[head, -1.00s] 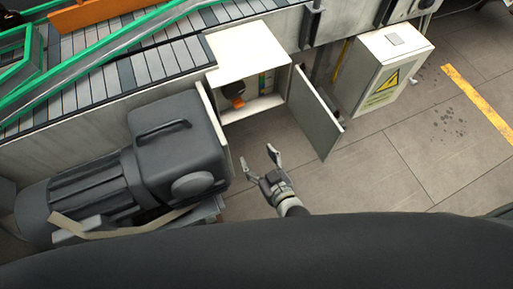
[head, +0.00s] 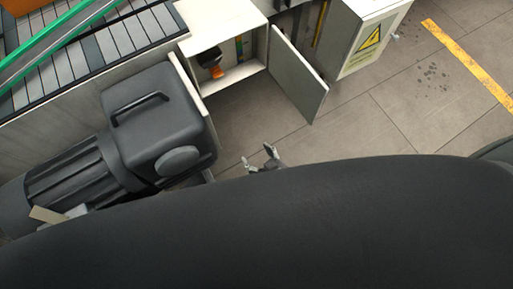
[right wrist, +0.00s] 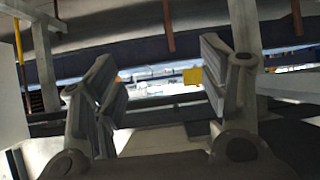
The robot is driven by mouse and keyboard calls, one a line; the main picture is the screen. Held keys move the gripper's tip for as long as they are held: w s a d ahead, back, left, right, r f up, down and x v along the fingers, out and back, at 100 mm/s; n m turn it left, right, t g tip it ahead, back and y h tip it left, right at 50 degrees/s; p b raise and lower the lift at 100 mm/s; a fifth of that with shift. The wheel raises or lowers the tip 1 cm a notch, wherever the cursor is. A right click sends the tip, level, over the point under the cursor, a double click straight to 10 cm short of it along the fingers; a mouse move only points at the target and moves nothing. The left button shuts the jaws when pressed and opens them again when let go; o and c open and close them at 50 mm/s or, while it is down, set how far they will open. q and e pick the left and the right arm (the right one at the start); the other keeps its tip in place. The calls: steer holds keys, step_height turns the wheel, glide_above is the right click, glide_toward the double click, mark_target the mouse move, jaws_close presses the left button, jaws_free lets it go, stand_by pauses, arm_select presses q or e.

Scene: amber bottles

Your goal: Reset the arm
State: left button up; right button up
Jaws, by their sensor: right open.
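My right gripper (head: 261,160) shows in the head view just above the edge of my dark body, with most of it hidden behind that body. It is open and empty, over the grey floor in front of the open cabinet. In the right wrist view its two fingers (right wrist: 160,85) stand wide apart with nothing between them. My left gripper is not in view. No amber bottles can be made out.
A white cabinet (head: 222,32) stands open, its door (head: 298,75) swung out to the right, with an orange-and-black item (head: 212,64) inside. A large grey motor (head: 150,125) is at left. A white box with a yellow warning sign (head: 371,36) stands at right. The floor (head: 345,125) is clear.

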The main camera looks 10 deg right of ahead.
stand_by(0.5)
steer(key=s+d+f+g+h, duration=0.1)
steer(key=s+d+f+g, duration=0.2)
steer(key=s+d+f, duration=0.2)
steer(key=s+d+f+m+g+h, duration=0.1)
steer(key=s+d+f+g, duration=0.2)
steer(key=s+f, duration=0.6)
steer(key=s+d+f+m+g+h, duration=0.1)
steer(key=s+d+f, duration=0.6)
steer(key=s, duration=0.7)
steer(key=g+h, duration=0.1)
steer(key=g, duration=0.1)
steer(key=shift+d+f+g, duration=0.3)
steer(key=shift+d+f, duration=0.05)
steer(key=shift+d, duration=0.05)
